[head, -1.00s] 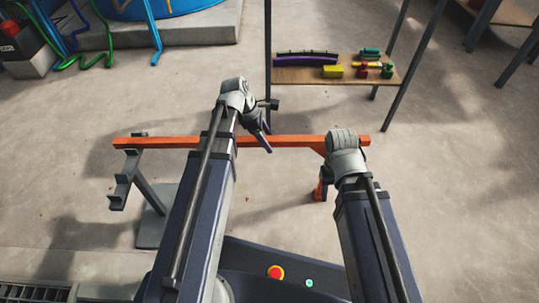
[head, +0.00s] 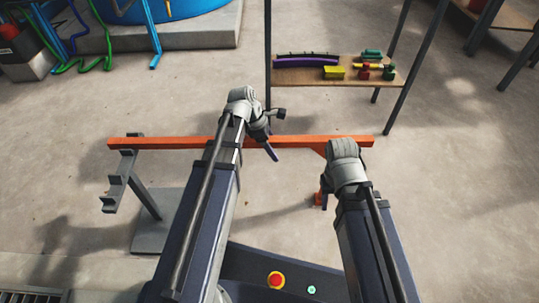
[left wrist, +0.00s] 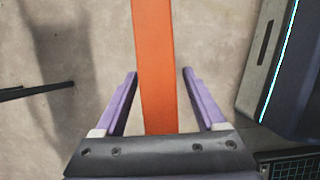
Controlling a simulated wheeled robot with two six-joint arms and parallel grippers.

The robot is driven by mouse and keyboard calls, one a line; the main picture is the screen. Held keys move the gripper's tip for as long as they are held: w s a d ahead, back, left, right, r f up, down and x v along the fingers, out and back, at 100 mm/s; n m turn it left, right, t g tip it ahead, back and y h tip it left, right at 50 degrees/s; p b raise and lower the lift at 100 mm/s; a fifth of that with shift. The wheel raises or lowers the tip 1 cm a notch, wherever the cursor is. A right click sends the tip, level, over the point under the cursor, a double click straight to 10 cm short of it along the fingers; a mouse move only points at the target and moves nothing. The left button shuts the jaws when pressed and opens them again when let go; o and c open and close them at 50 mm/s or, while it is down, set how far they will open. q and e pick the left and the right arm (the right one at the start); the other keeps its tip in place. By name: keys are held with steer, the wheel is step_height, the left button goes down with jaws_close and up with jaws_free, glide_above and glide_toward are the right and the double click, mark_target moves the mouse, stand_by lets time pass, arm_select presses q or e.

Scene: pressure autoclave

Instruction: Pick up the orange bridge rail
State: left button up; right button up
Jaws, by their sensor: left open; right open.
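The orange bridge rail (head: 300,141) is a long bar lying left to right in the head view. Its left end rests on or against a grey stand (head: 147,197) with stepped brackets. My left gripper (head: 267,147) is open at the rail, right of its middle. In the left wrist view the rail (left wrist: 155,50) runs between its two purple fingers (left wrist: 158,95), with a gap on each side. My right gripper (head: 323,189) is open just below the rail's right part; its wrist hides much of it. An orange piece (head: 319,199) shows beside it.
A wooden shelf (head: 300,77) with a purple part and several small coloured parts stands behind the rail. A blue round vessel (head: 165,8) on a concrete plinth (head: 200,32) is at the back left. Open concrete floor lies around the rail.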

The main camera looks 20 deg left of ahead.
arm_select(q)
steer(key=shift+f, duration=0.1)
stand_by(0.3)
jaws_close()
stand_by(0.4)
stand_by(0.9)
